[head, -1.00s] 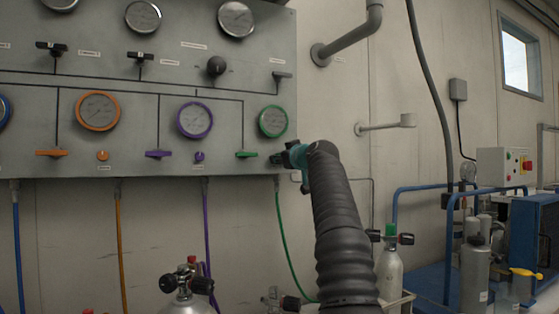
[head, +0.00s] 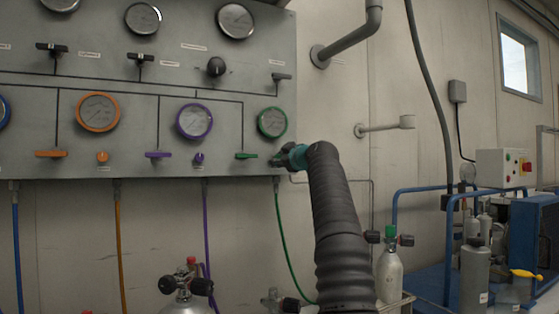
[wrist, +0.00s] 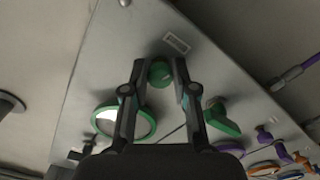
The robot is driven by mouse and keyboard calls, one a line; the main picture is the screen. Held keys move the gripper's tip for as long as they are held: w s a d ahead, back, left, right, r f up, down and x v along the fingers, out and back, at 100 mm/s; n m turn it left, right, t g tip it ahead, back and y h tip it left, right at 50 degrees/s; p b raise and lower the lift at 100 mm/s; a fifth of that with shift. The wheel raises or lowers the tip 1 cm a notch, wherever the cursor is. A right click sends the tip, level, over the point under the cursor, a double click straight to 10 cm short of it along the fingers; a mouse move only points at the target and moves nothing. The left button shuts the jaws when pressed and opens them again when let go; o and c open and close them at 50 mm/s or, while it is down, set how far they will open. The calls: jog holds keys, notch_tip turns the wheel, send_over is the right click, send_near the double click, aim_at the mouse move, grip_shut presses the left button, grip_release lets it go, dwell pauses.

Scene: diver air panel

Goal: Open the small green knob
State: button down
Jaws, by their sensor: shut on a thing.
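The small green knob (wrist: 160,74) sits on the grey panel, between the two fingertips of my gripper (wrist: 158,76) in the wrist view. The fingers are closed in on it from both sides. In the head view my gripper (head: 280,160) is at the panel's lower right corner, and it hides the knob there. The green lever handle (head: 246,156) is just left of my gripper, and it also shows in the wrist view (wrist: 222,118). The green-rimmed gauge (head: 272,122) is just above; it also shows in the wrist view (wrist: 124,122).
The panel (head: 225,100) also carries a purple lever (head: 158,155), a purple knob (head: 199,158), an orange lever (head: 51,154) and an orange knob (head: 102,157). A green hose (head: 282,235) hangs below. Gas cylinders (head: 390,276) stand below right.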

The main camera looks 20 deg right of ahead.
jog(key=shift+f, duration=0.1)
jog(key=c, duration=0.9)
grip_release()
jog(key=shift+s, duration=0.1)
jog(key=shift+s+d, duration=0.15)
jog(key=shift+s, duration=2.8)
jog(key=shift+s+d, duration=0.1)
jog(key=shift+s, duration=2.85)
